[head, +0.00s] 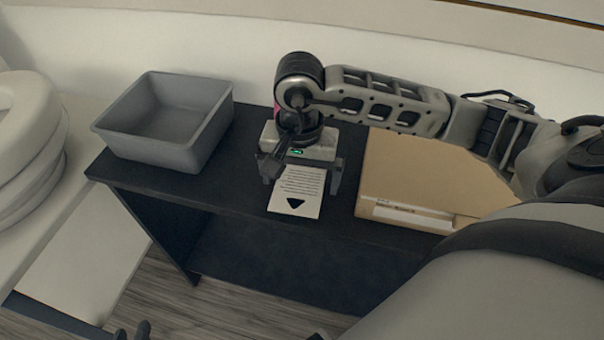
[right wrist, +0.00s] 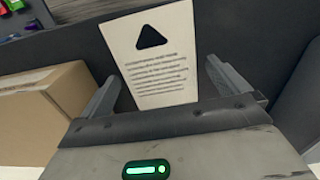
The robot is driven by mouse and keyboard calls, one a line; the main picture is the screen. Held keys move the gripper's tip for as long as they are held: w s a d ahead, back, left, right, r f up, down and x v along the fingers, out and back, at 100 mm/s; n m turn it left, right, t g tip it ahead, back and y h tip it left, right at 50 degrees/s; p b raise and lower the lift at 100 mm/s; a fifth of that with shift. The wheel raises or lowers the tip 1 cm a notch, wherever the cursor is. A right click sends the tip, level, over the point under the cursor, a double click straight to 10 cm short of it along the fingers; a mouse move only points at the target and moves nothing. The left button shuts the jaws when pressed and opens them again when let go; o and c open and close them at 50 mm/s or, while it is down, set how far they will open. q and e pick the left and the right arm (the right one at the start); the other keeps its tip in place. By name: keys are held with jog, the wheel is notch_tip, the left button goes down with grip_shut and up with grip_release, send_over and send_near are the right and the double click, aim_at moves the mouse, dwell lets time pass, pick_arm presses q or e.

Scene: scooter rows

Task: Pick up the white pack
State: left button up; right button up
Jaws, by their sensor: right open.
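The white pack (head: 297,191) lies flat on the dark shelf top, with printed lines and a black triangle on its face. In the right wrist view the white pack (right wrist: 152,62) shows between the fingers, its lower end hidden behind the gripper body. My right gripper (head: 303,178) is open above the pack, one finger on each side of it. In the right wrist view my right gripper (right wrist: 162,82) has a visible gap between each finger and the pack. Only dark tips of my left gripper (head: 132,332) show at the bottom edge.
A grey open bin (head: 152,148) stands at the shelf's left end and looks empty. A cardboard box (head: 415,180) stands close to the right of my right gripper; it also shows in the right wrist view (right wrist: 45,115). White rounded stacked items (head: 30,130) are at far left.

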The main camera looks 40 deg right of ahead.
jog(key=shift+c, duration=0.3)
jog(key=c, duration=1)
jog(key=shift+o, duration=0.2)
jog(key=shift+r, duration=0.15)
